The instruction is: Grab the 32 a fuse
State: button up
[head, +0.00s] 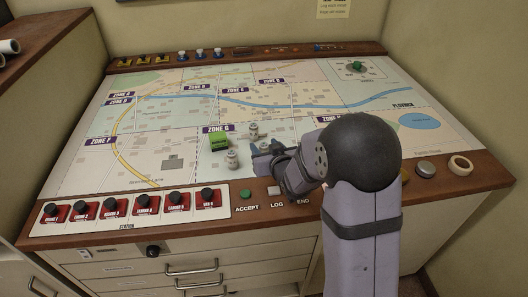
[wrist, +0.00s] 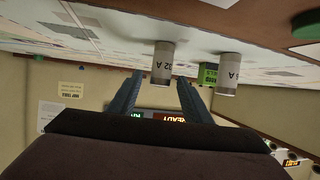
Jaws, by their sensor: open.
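In the wrist view, which appears upside down, a pale cylindrical fuse with a grey end band (wrist: 163,62) shows "2 A", with a partly cut character before it. It appears between the tips of my open gripper (wrist: 160,85), with no visible grip on it. A similar fuse (wrist: 228,75), showing "6 A", stands to its right, outside the fingers. In the head view, the two fuses stand upright on the map: one farther back (head: 253,131), apparently the "2 A" one, and one nearer (head: 232,160). My gripper (head: 263,149) is just right of them.
A green block (head: 218,141) sits left of the fuses; it also shows in the wrist view (wrist: 208,74). Red station switches (head: 132,205) line the front left edge. Accept (head: 245,194) and log (head: 274,190) buttons lie near my wrist. The map's left side is mostly clear.

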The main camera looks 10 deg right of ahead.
jog(key=shift+p+x, duration=0.65)
jog(key=shift+x, duration=1.85)
jog(key=shift+f, duration=0.1)
grip_shut()
